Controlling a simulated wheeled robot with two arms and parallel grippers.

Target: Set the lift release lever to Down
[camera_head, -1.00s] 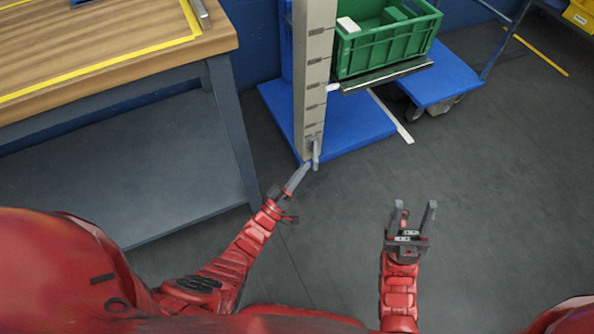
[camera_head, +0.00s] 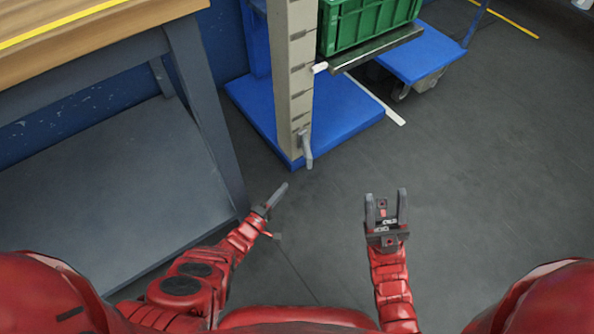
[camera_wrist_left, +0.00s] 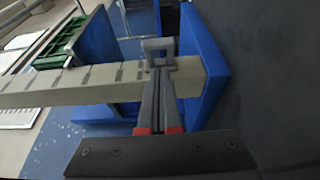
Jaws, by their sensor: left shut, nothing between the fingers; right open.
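The lift release lever (camera_head: 307,150) is a small grey handle low on the front of the beige lift column (camera_head: 298,60), just above the blue base. In the head view it hangs downward, its tip near the base's front corner. It also shows in the left wrist view as a grey loop (camera_wrist_left: 158,47) just beyond the fingertips. My left gripper (camera_head: 277,195) is shut and empty, below and left of the lever with a gap of floor between in the head view. My right gripper (camera_head: 386,202) is open and empty, over the floor to the right.
The blue lift base (camera_head: 345,115) lies on the floor around the column. A green crate (camera_head: 365,22) rests on the lift's fork platform (camera_head: 375,48), with a blue cart (camera_head: 430,55) beside it. A workbench (camera_head: 90,32) stands at left. The dark floor at right is clear.

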